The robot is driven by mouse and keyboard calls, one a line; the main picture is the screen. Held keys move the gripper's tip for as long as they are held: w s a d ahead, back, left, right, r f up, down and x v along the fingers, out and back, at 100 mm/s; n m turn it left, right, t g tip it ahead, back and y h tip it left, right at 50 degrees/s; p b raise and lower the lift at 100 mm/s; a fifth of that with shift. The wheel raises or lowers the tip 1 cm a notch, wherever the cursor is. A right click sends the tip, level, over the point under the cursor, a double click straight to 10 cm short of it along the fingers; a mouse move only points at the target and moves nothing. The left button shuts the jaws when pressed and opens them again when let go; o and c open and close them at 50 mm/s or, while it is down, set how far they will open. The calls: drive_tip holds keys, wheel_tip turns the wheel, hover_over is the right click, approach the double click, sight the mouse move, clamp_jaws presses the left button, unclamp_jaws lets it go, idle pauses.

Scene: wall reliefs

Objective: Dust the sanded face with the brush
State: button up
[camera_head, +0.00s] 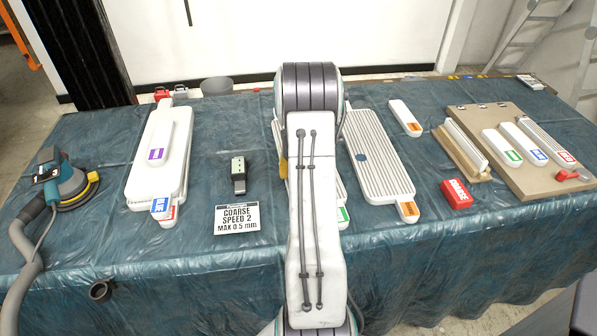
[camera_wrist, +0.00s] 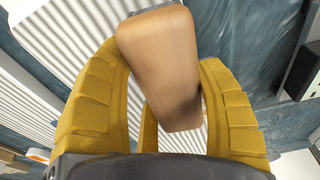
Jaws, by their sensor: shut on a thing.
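The brush (camera_wrist: 162,62) shows in the wrist view as a wooden block with rounded edges; its bristles are hidden. My gripper (camera_wrist: 158,78) has its yellow fingers closed on either side of it. In the head view my arm hides the brush and most of my gripper; only a bit of yellow shows at the arm's left edge. White ribbed panel surface (camera_wrist: 62,62) lies below and left of the brush in the wrist view. In the head view, a ribbed panel is mostly covered by my arm. I cannot tell whether the brush touches it or which face is sanded.
A ribbed panel with a blue disc (camera_head: 385,165) lies right of my arm. A sander (camera_head: 65,185) with a hose is far left.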

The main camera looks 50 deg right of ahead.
drive_tip(key=shift+w+r, duration=0.1)
drive_tip(key=shift+w+d, duration=0.2)
drive_tip(key=shift+w+d+p, duration=0.65)
drive_tip(key=shift+w+d, duration=0.15)
drive_tip(key=shift+w, duration=0.25)
drive_tip(key=shift+w+d, duration=0.1)
drive_tip(key=shift+w+d+p, duration=0.7)
drive_tip(key=shift+w+d, duration=0.15)
drive_tip(key=shift+w, duration=0.3)
drive_tip(key=shift+w+d+p, duration=0.7)
drive_tip(key=shift+w+d, duration=0.05)
drive_tip(key=shift+w, duration=0.25)
drive_tip(key=shift+w+d+p, duration=0.65)
drive_tip(key=shift+w+d, duration=0.05)
drive_tip(key=shift+w, duration=0.25)
drive_tip(key=shift+w+d+p, duration=0.45)
drive_tip(key=shift+w+d, duration=0.1)
drive_tip(key=shift+w, duration=0.1)
